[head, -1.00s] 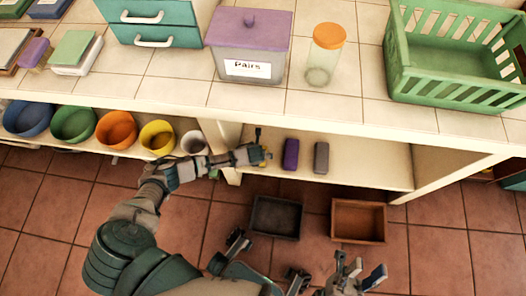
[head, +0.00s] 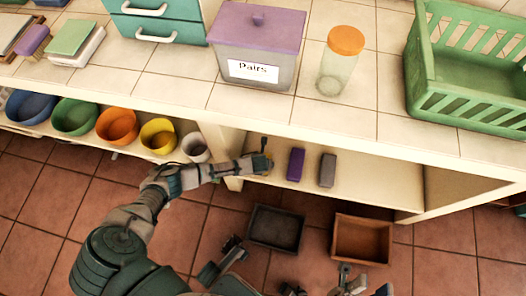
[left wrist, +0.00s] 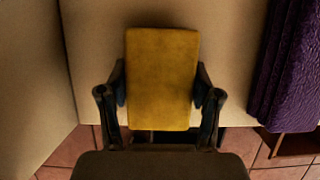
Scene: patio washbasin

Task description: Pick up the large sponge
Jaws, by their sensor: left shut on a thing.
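A yellow sponge (left wrist: 162,80) stands out in the left wrist view, a plain block between my left gripper's two fingers. My left gripper (left wrist: 160,105) is shut on its sides, with one finger against each long edge. In the head view my left gripper (head: 262,162) reaches into the lower shelf at its left end, and only a little of the yellow sponge shows there. Whether the sponge touches the shelf is hard to tell. My right gripper (head: 366,283) is at the bottom edge of the head view, empty, with its fingers apart.
A purple block (head: 296,164) and a grey block (head: 327,170) stand on the shelf (head: 375,187) right of my left gripper. Several coloured pots stand left. A dark tray (head: 275,227) and a brown tray (head: 362,238) lie on the floor. The tiled counter (head: 180,87) overhangs the shelf.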

